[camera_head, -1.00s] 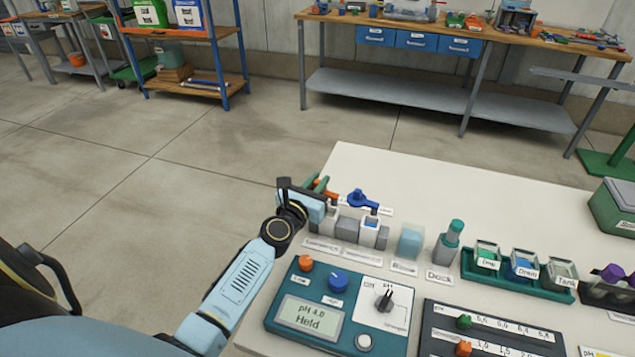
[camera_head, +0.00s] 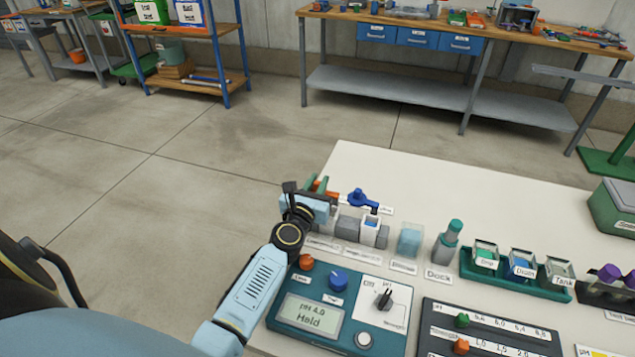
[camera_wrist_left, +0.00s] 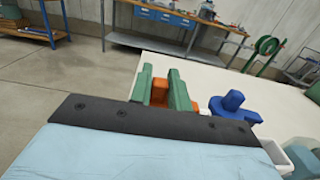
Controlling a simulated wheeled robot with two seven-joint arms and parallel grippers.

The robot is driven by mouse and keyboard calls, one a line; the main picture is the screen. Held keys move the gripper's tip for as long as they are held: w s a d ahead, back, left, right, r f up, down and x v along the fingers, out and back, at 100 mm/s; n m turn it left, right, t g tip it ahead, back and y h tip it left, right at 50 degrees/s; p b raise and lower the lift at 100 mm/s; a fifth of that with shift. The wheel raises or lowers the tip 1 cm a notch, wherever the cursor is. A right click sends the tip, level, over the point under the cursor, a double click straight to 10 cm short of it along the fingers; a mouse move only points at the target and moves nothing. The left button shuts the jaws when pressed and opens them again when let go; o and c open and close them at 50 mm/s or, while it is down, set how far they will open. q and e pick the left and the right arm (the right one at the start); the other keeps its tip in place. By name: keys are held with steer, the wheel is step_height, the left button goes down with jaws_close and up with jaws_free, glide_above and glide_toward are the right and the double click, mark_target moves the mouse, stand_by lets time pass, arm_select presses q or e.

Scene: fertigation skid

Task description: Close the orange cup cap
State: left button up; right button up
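The orange cup cap (camera_head: 322,186) is up at the back left of the cup block, partly hidden by my left gripper. In the left wrist view the orange cap (camera_wrist_left: 160,93) fills the narrow gap between the two green fingers, and more orange shows right of the right finger. My left gripper (camera_head: 315,184) appears shut on the cap's upright part; its fingers also show in the wrist view (camera_wrist_left: 161,80). The cup below is largely hidden by the gripper. My right gripper is not in view.
A blue cap (camera_head: 362,200) stands over the neighbouring cup (camera_head: 370,228), close right of the gripper. A panel with a display (camera_head: 310,314) lies in front. A grey bottle with a green top (camera_head: 447,242) and a green tray (camera_head: 468,268) stand right. The table behind is clear.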

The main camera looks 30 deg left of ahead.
arm_select(q)
steer(key=o, duration=0.4)
steer(key=v, duration=1.3)
steer(key=shift+s+d, duration=0.1)
steer(key=shift+s, duration=0.05)
